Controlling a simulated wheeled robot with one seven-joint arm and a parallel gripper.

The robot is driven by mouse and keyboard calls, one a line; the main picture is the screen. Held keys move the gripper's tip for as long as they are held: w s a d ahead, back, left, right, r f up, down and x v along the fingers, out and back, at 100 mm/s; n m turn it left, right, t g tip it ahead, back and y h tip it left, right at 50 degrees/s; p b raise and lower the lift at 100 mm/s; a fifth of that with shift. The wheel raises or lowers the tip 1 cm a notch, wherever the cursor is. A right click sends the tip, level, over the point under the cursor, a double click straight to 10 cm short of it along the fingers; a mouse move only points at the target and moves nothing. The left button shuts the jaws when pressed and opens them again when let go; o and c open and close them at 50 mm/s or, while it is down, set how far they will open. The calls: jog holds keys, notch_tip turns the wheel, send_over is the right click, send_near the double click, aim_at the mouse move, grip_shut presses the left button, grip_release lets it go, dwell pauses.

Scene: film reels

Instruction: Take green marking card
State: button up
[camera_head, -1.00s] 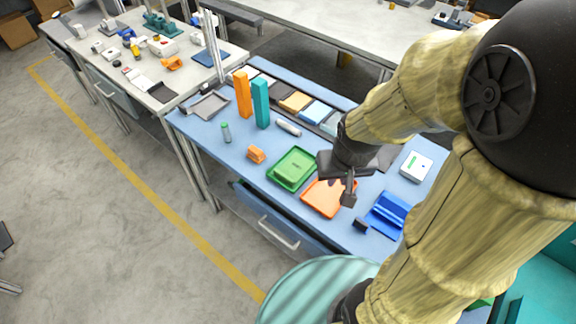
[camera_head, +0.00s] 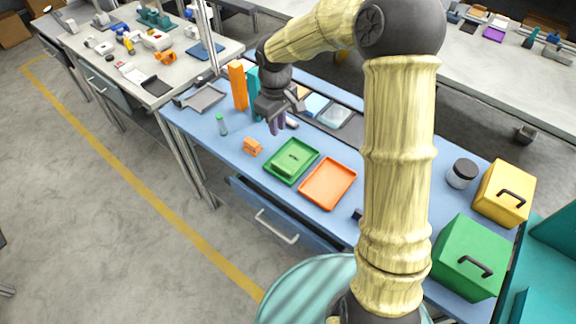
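A flat green piece (camera_head: 291,161), which looks like the green marking card, lies in a green tray (camera_head: 297,143) on the blue workbench. My gripper (camera_head: 283,122) hangs above the bench, behind the green tray and apart from it. Its fingers point down near the turquoise upright block (camera_head: 253,80). I cannot make out the gap between the fingers or anything held in them.
An orange tray (camera_head: 328,184) beside the green one looks empty. A small orange piece (camera_head: 252,147) and a green-capped tube (camera_head: 222,125) lie to the left. An orange upright block (camera_head: 238,86) stands behind. Green (camera_head: 470,258) and yellow (camera_head: 503,193) boxes stand at right.

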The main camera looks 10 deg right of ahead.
jog(key=shift+w+a, duration=0.2)
jog(key=shift+w, duration=0.15)
jog(key=shift+d+f, duration=0.1)
send_over(277, 164)
notch_tip(277, 164, down, 12)
jog(key=shift+s+d+r+p, duration=0.1)
jog(key=shift+d+r+p, duration=0.05)
jog(key=shift+r+p, duration=0.15)
jog(key=shift+f, duration=0.3)
jog(key=shift+f, duration=0.1)
jog(key=f, duration=0.5)
jog(key=shift+a+p, duration=0.2)
jog(key=shift+p, duration=0.2)
jog(key=shift+c, duration=0.5)
